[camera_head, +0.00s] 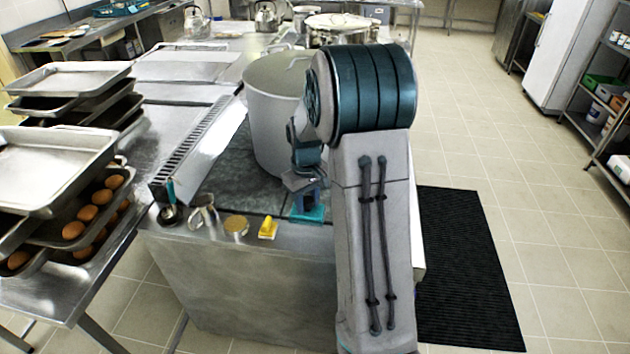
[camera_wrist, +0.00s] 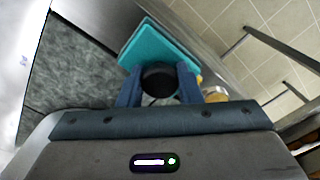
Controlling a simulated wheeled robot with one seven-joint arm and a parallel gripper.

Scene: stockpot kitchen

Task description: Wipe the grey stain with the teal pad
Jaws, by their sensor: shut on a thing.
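The teal pad (camera_head: 316,214) is at the front edge of the steel counter, low against or just above the surface; I cannot tell which. My gripper (camera_head: 306,196) is above it, pointing down. In the wrist view my gripper (camera_wrist: 158,83) has its two blue fingers shut on the pad's round black knob, with the teal pad (camera_wrist: 158,43) beyond the fingertips. I cannot make out a distinct grey stain in either view. My arm hides the counter to the right of the pad.
A large stockpot (camera_head: 268,115) stands on the dark mottled cooktop (camera_head: 235,178) behind the pad. A yellow object (camera_head: 268,228), a round tan-topped item (camera_head: 237,225) and small utensils (camera_head: 170,208) line the front edge to the left. Stacked trays (camera_head: 62,170) stand farther left.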

